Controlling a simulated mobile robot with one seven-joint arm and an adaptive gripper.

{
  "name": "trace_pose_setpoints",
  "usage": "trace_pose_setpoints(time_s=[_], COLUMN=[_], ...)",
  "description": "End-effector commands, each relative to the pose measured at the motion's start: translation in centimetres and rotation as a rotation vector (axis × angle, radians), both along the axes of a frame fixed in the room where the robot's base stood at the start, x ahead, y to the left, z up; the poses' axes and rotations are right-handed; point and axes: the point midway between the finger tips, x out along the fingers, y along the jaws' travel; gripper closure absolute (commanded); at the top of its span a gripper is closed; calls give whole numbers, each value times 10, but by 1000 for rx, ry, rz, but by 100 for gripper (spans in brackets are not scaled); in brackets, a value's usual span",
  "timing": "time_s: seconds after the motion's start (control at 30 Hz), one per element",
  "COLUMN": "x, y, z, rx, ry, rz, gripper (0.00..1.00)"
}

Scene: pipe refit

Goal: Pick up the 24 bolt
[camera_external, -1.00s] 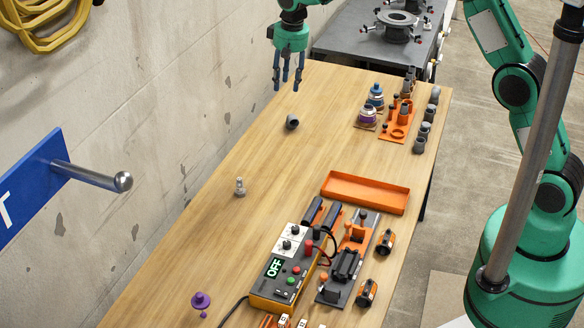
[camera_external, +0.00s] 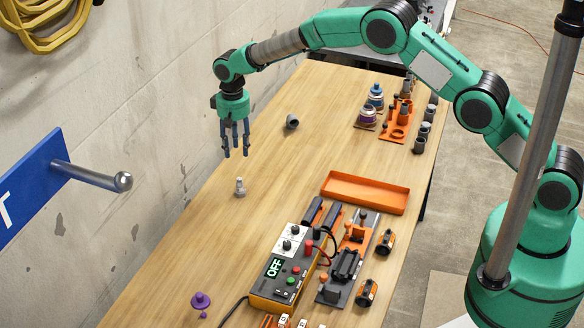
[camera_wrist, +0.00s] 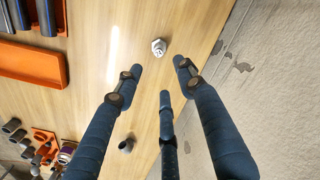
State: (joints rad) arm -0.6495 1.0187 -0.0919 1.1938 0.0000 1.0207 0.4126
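A small light-grey bolt (camera_external: 240,187) stands upright on the wooden table near the wall. It also shows in the wrist view (camera_wrist: 158,46), with dark marking on its top that is too small to read for certain. My gripper (camera_external: 235,152) hangs above the table, a little behind the bolt and higher than it, with its blue fingers pointing down. In the wrist view my gripper's fingers (camera_wrist: 160,85) are spread apart with nothing between them, and the bolt lies beyond their tips.
A grey pipe piece (camera_external: 292,121) lies behind the bolt. An orange tray (camera_external: 365,193), a box reading OFF (camera_external: 280,275) and a purple knobbed piece (camera_external: 201,300) stand farther off. The concrete wall (camera_external: 150,150) runs close along the left. Table around the bolt is clear.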

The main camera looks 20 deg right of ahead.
Motion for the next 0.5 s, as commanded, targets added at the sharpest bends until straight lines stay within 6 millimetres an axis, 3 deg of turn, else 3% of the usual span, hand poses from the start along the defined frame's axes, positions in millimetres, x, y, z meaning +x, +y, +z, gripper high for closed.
trace_pose_setpoints(time_s=[0.33,0.5], x=[0,-1], y=[0,0], z=[-1,-12], rx=[0,-1], ry=[1,2], rz=[0,0], gripper=[61,61])
